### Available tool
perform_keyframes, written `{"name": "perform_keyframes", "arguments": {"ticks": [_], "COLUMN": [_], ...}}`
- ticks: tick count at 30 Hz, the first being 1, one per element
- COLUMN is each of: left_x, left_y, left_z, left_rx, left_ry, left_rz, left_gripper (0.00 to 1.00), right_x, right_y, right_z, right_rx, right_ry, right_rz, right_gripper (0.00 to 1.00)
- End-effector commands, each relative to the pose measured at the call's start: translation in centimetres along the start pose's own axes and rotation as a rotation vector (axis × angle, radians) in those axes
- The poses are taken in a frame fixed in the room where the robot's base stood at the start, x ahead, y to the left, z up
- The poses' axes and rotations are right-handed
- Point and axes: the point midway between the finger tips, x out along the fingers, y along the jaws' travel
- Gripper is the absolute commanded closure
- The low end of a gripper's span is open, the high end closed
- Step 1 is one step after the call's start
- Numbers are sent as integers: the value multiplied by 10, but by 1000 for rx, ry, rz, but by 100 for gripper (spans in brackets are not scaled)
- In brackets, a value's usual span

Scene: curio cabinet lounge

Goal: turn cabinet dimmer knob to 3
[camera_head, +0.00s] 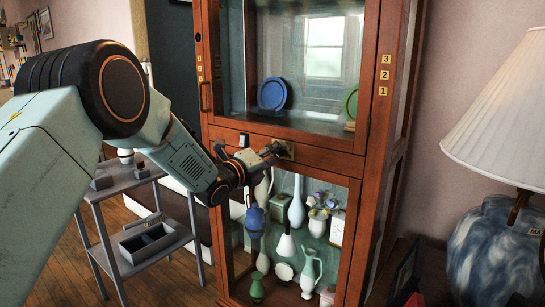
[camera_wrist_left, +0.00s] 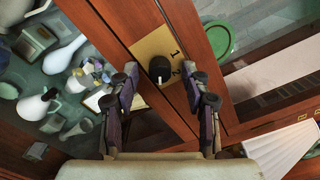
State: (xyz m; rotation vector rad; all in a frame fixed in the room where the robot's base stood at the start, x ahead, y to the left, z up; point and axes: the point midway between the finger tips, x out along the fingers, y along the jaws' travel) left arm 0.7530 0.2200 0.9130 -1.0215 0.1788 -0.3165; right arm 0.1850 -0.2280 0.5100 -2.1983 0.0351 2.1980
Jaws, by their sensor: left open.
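The cabinet dimmer knob (camera_wrist_left: 158,69) is a small black knob with a pale mark on its lower side. It sits on a brass plate (camera_wrist_left: 150,47) with the numerals 1 and 2 visible; a 3 cannot be made out. In the head view the brass plate (camera_head: 287,151) is on the rail between the upper and lower glass doors, and the knob is hidden by my gripper. My left gripper (camera_head: 273,151) is in front of the plate. In the wrist view its two fingers (camera_wrist_left: 160,76) are open, one on each side of the knob, with gaps between. My right gripper is out of view.
The wooden cabinet (camera_head: 385,45) has brass numerals 3, 2, 1 on its right post. Vases stand behind the lower glass. A white-shaded lamp (camera_head: 505,120) is at the right. A grey shelf cart (camera_head: 150,182) stands at the left.

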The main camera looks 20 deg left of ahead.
Motion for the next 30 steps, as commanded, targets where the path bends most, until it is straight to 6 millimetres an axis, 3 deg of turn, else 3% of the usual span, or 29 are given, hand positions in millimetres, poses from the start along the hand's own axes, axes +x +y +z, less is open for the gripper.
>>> {"name": "perform_keyframes", "arguments": {"ticks": [7, 11, 24, 30], "left_x": [-2, -13, -86, -111], "left_y": [0, 1, 0, 0], "left_z": [0, 1, 2, 1], "left_rx": [0, -2, -6, -2], "left_ry": [0, -1, -3, -3], "left_rz": [1, 2, 1, 1], "left_gripper": [52, 52, 52, 52], "right_x": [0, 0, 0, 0], "right_y": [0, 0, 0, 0], "right_z": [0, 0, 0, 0], "right_rx": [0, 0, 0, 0], "right_ry": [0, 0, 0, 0], "right_rz": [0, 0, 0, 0], "right_gripper": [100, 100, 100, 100]}}
